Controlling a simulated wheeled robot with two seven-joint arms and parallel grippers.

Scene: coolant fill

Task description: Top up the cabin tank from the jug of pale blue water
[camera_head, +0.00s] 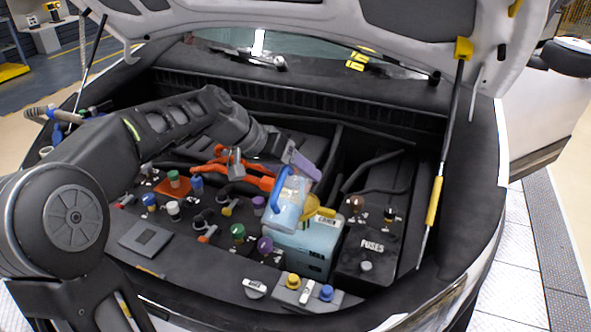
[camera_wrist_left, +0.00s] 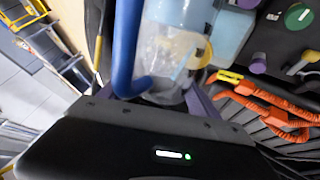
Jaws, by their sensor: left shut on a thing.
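The clear jug (camera_head: 288,211) with a blue handle (camera_head: 282,186) and some pale blue water hangs over the engine bay, tilted. My left gripper (camera_head: 299,164) is shut on the jug, at its upper end in the head view. The jug (camera_wrist_left: 160,60) and its handle (camera_wrist_left: 127,45) also show close up in the left wrist view. The pale blue cabin tank (camera_head: 310,243) stands just below and right of the jug, with a yellow part and a CABIN label (camera_head: 325,220) on top. The jug overlaps the tank's top, so I cannot tell if they touch. My right gripper is out of view.
A black FUSES box (camera_head: 371,246) stands right of the tank. Orange hoses (camera_head: 232,172) run behind the jug. Several coloured caps, including a green one (camera_head: 238,232), stand to the left. A yellow-tipped hood strut (camera_head: 434,200) rises at the right, and the raised hood spans above.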

